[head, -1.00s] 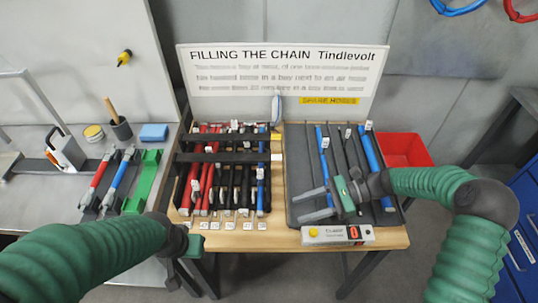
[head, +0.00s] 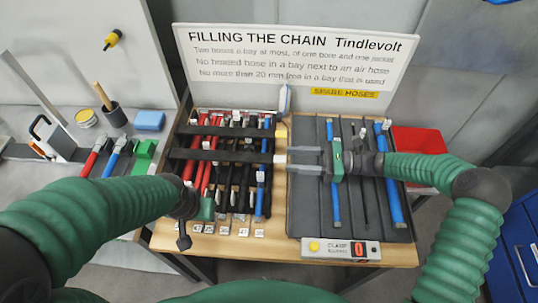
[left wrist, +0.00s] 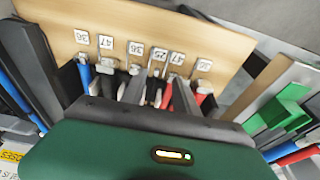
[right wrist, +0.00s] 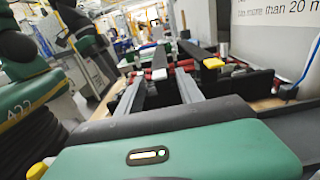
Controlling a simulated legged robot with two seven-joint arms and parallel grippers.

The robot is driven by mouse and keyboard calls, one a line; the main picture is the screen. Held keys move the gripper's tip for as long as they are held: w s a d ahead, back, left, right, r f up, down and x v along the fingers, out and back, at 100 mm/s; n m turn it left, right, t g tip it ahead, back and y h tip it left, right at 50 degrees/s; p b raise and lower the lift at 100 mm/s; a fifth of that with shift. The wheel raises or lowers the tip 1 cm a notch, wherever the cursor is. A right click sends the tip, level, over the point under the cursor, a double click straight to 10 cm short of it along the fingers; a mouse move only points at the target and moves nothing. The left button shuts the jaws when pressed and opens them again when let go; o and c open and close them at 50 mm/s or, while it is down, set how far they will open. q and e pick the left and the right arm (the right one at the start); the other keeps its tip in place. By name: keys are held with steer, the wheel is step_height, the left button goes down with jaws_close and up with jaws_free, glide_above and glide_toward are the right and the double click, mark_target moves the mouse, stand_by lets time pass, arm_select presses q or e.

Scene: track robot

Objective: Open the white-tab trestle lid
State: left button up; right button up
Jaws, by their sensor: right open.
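Two dark lids cross the hose rack side by side, both lying flat over the hoses. The nearer lid (head: 225,155) ends on the right in a white tab (head: 280,158); the farther lid ends in a yellow tab (head: 281,132). My right gripper (head: 290,159) is open, its fingertips close to the white tab from the right. In the right wrist view the white tab (right wrist: 159,74) shows between the fingers, and I cannot tell if they touch it.
A grey mat (head: 310,200) with spare blue and black hoses lies under my right arm. A red bin (head: 418,143) is at right, and a sign board (head: 295,65) stands behind.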

mark_target(274, 158)
steer(key=a, duration=0.7)
steer(key=shift+a, duration=0.25)
steer(key=shift+d, duration=0.1)
jaws_close()
stand_by(0.9)
